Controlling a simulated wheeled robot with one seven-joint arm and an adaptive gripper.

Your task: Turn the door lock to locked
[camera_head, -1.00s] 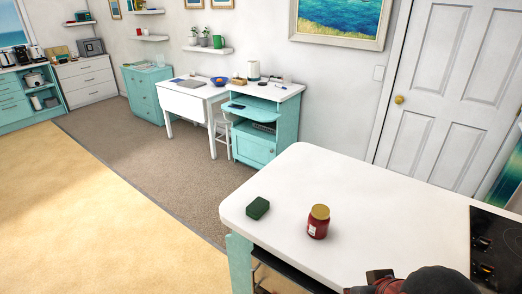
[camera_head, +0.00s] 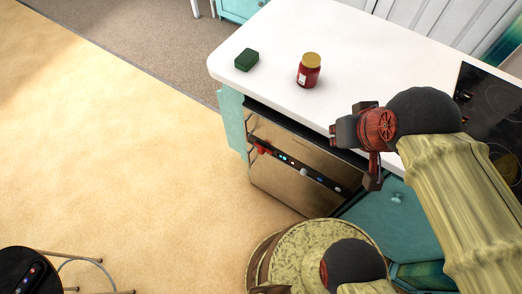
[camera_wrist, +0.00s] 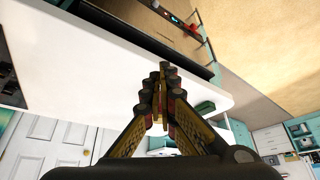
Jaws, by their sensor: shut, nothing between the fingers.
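The lower part of the white panelled door (camera_head: 415,12) shows at the top edge of the head view. The white door also shows at the lower left of the wrist view (camera_wrist: 62,140). The wrist end of my arm is beside the white counter's front edge in the head view, well apart from the door.
The white counter (camera_head: 270,30) lies between my arm and the door. It holds a green sponge-like block (camera_head: 247,60), a red jar (camera_head: 309,72) and a black cooktop (camera_head: 480,100). A dishwasher-like appliance (camera_head: 295,175) is below. A dark stool (camera_head: 28,272) stands lower left; the floor is clear.

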